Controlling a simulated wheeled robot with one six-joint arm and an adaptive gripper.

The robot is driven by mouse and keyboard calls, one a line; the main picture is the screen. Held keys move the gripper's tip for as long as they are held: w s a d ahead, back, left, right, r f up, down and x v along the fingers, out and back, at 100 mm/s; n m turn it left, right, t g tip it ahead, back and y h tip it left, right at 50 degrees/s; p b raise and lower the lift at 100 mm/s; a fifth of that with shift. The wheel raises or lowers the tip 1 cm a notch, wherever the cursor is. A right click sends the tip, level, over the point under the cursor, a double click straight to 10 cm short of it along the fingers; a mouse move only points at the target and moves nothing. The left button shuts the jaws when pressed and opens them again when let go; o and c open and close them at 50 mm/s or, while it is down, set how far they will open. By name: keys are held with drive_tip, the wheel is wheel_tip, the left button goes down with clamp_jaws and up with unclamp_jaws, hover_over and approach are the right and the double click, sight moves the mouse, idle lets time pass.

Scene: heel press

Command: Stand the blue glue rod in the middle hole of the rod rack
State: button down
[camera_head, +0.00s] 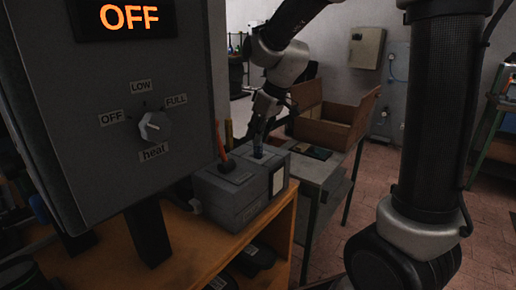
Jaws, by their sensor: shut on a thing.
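A grey control cabinet (95,110) with an OFF display and a heat knob (155,126) fills the left foreground. A yellowish upright thing (229,132) shows behind the rack. An open cardboard box (325,132) and a dark flat object (311,151) lie on the grey table to the right.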

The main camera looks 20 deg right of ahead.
wheel_tip(320, 180, up, 11)
idle(0.4)
drive_tip(key=shift+d, duration=0.15)
